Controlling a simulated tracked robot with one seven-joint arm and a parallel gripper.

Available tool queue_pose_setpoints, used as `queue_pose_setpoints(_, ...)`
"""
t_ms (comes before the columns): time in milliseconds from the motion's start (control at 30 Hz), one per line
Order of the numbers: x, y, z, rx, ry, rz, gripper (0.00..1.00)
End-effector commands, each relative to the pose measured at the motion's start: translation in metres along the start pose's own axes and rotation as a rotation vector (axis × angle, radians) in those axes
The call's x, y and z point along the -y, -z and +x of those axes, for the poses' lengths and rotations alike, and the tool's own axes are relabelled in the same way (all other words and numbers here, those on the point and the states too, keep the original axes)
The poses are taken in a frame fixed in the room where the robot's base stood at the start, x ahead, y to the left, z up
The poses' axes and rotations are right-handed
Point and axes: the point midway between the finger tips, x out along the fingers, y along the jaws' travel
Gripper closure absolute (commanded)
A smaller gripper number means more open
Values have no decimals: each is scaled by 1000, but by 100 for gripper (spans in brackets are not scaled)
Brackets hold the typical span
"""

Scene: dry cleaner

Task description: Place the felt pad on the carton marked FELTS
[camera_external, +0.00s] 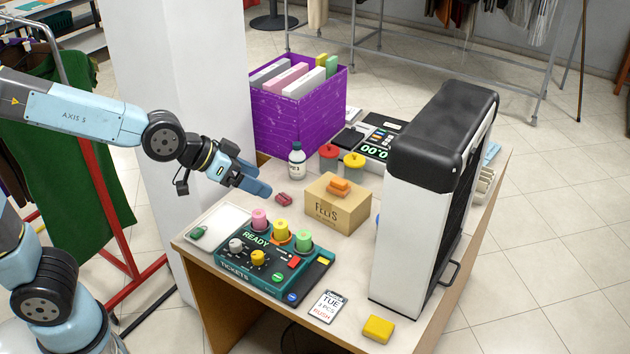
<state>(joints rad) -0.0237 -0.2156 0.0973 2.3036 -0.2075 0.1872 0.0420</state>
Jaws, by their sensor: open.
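The carton marked FELTS (337,213) is a tan cardboard box standing in the middle of the counter. Orange pieces (340,187) that look like a felt pad or a small stack of pads lie on its top. My gripper (262,187) has blue fingers and is open. It hangs above the counter to the left of the carton, apart from it, and I see nothing held in it. A small dark red item (283,199) lies on the counter between the gripper and the carton; I cannot tell what it is.
A ticket console (233,275) with coloured knobs and spools stands in front. A tall black and white machine (411,215) rises right of the carton. Behind are a purple bin (282,124), a white bottle (297,160) and red and yellow lidded jars. A yellow block (378,329) lies at the front right.

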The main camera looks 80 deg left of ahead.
Motion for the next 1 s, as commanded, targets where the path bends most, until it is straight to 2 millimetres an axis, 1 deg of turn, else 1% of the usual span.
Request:
queue_pose_setpoints(33,-5,-10,-19,21,-12,17,17)
queue_pose_setpoints(200,-15,-49,-71,119,-37,80,17)
queue_pose_setpoints(300,-17,-75,-101,174,-41,118,17)
queue_pose_setpoints(500,-14,-128,-155,282,-28,194,17)
queue_pose_setpoints(600,-10,-151,-176,324,-15,224,17)
queue_pose_setpoints(700,-6,-167,-190,354,-2,245,17)
queue_pose_setpoints(800,-3,-177,-198,374,6,255,17)
queue_pose_setpoints(1000,-2,-181,-200,384,10,259,17)
